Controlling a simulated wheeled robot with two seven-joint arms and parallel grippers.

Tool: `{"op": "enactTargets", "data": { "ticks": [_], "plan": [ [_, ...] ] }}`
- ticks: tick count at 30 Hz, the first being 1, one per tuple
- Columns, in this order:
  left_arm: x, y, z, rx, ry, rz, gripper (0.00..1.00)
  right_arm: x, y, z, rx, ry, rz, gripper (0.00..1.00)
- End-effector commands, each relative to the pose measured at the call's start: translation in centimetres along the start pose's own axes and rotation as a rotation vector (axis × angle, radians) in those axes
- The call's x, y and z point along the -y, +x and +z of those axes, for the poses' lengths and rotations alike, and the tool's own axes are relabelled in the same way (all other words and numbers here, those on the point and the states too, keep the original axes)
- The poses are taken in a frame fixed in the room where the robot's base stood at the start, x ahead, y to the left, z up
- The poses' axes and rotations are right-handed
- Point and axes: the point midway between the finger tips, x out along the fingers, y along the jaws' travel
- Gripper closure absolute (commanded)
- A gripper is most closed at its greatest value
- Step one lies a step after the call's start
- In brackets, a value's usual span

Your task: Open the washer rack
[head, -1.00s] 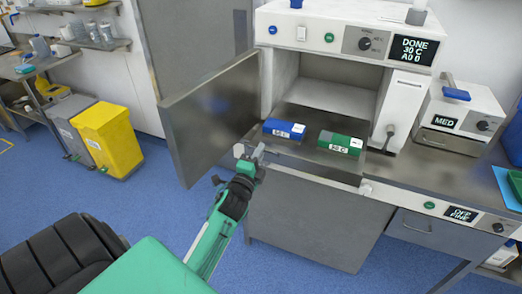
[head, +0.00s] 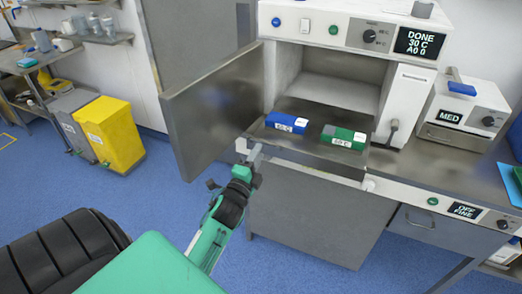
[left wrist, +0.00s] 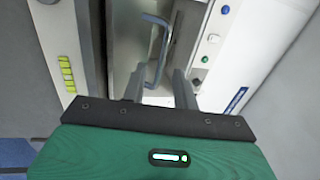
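The washer (head: 350,28) is a white cabinet whose display reads DONE, 30 C. Its grey door (head: 205,115) stands open to the left. The metal rack (head: 310,148) lies at the mouth of the chamber, with a blue box (head: 286,122) and a green box (head: 343,137) on it. My left gripper (head: 250,152) is at the rack's front left corner; contact is unclear. In the left wrist view its fingers (left wrist: 160,88) are apart with nothing gripped, and a bluish bar handle (left wrist: 158,50) shows beyond them. My right gripper is out of view.
A smaller white device marked MED (head: 465,110) stands right of the washer on the metal counter (head: 440,165). A drawer (head: 415,225) is below it. Yellow (head: 110,135) and grey bins stand at the left. Blue floor (head: 165,185) is open before the door.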

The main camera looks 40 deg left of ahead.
Motion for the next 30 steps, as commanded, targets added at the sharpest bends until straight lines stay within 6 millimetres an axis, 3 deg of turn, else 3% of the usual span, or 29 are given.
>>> {"op": "enactTargets", "data": {
  "ticks": [9,15,30],
  "plan": [
    [-0.3,-6.3,0.0,0.001,-0.001,0.002,0.70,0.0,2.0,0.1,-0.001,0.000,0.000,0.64],
    [-0.2,-8.8,0.0,0.000,0.000,0.001,0.70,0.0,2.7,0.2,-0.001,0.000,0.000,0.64],
    [0.0,-9.8,0.0,0.000,-0.001,0.000,0.70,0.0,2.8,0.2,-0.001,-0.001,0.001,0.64]
  ]
}}
